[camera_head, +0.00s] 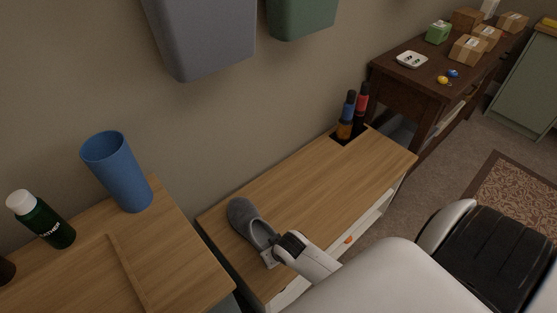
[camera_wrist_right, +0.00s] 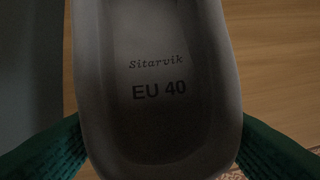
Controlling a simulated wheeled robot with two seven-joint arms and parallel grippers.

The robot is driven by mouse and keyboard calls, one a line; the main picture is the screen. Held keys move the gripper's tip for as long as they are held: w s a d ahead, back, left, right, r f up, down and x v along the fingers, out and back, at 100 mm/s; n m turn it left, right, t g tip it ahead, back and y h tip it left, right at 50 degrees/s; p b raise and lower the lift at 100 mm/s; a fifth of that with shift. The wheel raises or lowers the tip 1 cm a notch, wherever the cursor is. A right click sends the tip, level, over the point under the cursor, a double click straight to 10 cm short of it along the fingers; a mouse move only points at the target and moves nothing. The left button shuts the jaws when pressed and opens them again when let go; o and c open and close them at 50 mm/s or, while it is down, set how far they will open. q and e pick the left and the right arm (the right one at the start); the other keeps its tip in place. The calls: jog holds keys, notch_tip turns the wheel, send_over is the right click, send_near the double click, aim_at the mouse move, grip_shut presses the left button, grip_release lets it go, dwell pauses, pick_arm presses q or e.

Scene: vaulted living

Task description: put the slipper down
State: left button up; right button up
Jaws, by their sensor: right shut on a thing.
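The grey slipper (camera_head: 243,214) is over the left end of the low wooden bench (camera_head: 310,185), toe pointing to the wall. I cannot tell whether its sole touches the bench top. My right gripper (camera_head: 272,257) is shut on the slipper's heel end. In the right wrist view the slipper's insole (camera_wrist_right: 158,65), printed "Sitarvik" and "EU 40", fills the middle, with the green fingers of my right gripper (camera_wrist_right: 162,135) on either side. My left gripper is not in view.
A nearer wooden surface at left holds a blue cup (camera_head: 118,173) and a dark green bottle (camera_head: 42,220). Blue and red-capped bottles (camera_head: 352,112) stand in a slot at the bench's far end. Grey and green bins (camera_head: 205,35) hang above. The bench's middle is clear.

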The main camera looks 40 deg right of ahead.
notch_tip(320, 180, down, 4)
jog(key=shift+r+b, duration=0.2)
jog(key=shift+b, duration=0.2)
jog(key=o, duration=1.1)
jog(key=shift+c, duration=0.2)
jog(key=shift+r, duration=0.1)
jog(key=p+v, duration=0.3)
jog(key=v, duration=0.8)
jog(key=shift+s+r, duration=0.15)
jog(key=shift+r, duration=0.25)
